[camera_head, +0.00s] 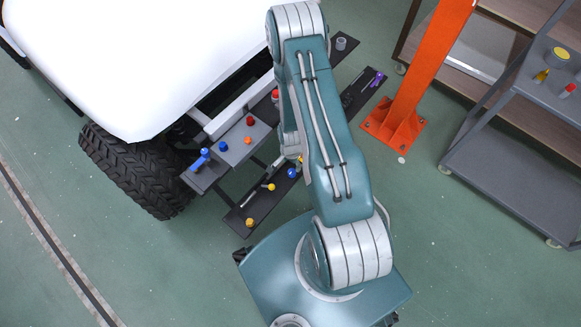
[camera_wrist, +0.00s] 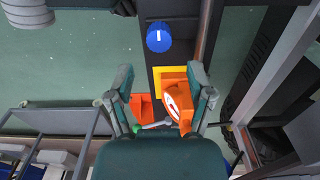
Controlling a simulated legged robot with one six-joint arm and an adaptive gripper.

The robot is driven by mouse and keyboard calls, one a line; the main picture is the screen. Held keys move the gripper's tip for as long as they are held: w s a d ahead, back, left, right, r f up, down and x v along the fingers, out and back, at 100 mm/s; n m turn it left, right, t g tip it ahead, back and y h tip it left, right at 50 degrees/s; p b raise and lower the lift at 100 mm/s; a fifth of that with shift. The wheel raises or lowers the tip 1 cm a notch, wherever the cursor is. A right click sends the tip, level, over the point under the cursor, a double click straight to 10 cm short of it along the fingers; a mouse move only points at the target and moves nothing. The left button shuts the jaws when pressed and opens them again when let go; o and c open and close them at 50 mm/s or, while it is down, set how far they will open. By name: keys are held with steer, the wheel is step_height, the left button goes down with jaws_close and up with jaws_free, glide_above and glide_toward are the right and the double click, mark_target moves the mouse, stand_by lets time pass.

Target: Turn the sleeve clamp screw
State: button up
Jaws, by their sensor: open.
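In the wrist view my gripper (camera_wrist: 160,78) is open, its two green fingers spread on either side of an orange fitting (camera_wrist: 184,94) with a white, red-edged face. The right finger partly overlaps the fitting; I cannot tell whether it touches. A yellow square plate (camera_wrist: 163,72) lies beyond the fitting, and a grey rod with a green tip (camera_wrist: 138,128) lies by its lower end. I cannot clearly make out which part is the sleeve clamp screw.
A blue knob (camera_wrist: 159,37) with a white mark sits on the dark rail beyond the fingertips. An orange post (camera_head: 419,82) and a grey shelf trolley (camera_head: 500,150) stand to the right.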

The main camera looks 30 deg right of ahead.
mark_target(292, 171)
steer(key=f, duration=0.6)
steer(key=shift+d+f, duration=0.2)
steer(key=shift+f, duration=0.35)
steer(key=shift+c, duration=1.2)
steer(key=shift+a, duration=0.1)
steer(key=c, duration=0.4)
steer(key=m, duration=1.7)
steer(key=shift+w+m, duration=0.1)
steer(key=shift+m, duration=0.2)
steer(key=o, duration=0.9)
